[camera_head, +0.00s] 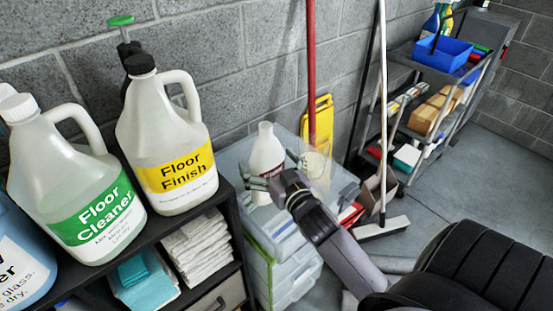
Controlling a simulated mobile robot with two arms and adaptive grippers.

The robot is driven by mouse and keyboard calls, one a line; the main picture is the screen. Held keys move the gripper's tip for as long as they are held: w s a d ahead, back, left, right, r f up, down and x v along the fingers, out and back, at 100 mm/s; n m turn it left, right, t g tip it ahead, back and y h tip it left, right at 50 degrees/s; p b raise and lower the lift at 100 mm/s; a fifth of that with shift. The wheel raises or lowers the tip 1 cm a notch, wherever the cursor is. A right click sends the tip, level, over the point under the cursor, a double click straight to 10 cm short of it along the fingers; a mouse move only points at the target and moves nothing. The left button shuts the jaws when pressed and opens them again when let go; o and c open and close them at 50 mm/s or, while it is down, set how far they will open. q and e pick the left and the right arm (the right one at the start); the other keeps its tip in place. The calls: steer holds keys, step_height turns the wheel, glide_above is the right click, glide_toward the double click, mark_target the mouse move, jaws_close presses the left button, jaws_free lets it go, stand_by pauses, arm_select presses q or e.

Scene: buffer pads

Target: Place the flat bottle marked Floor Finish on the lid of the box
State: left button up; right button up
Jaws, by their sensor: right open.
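A white jug with a black cap and a yellow label reading Floor Finish (165,140) stands upright on top of the dark shelf. A smaller white bottle with a red label (267,148) appears over the pale lid (233,158) of a translucent plastic box. Its writing is too small to read. I cannot tell whether it touches the lid. My right gripper (272,171) is open, with its fingers on either side of this bottle's lower part, which they partly hide. I cannot tell whether they touch it. My left gripper is not in view.
A Floor Cleaner jug (83,185) stands left of the Floor Finish jug on the shelf (172,226). Folded white cloths (197,247) lie below. A red pole (311,70), a yellow sign (319,125) and a broom (380,229) stand behind. A loaded cart (441,62) is at the right.

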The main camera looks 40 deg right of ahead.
steer(key=s+a+b, duration=0.1)
steer(key=s, duration=1)
steer(key=shift+s+a+r, duration=0.2)
steer(key=shift+s+r, duration=0.05)
steer(key=shift+s, duration=0.05)
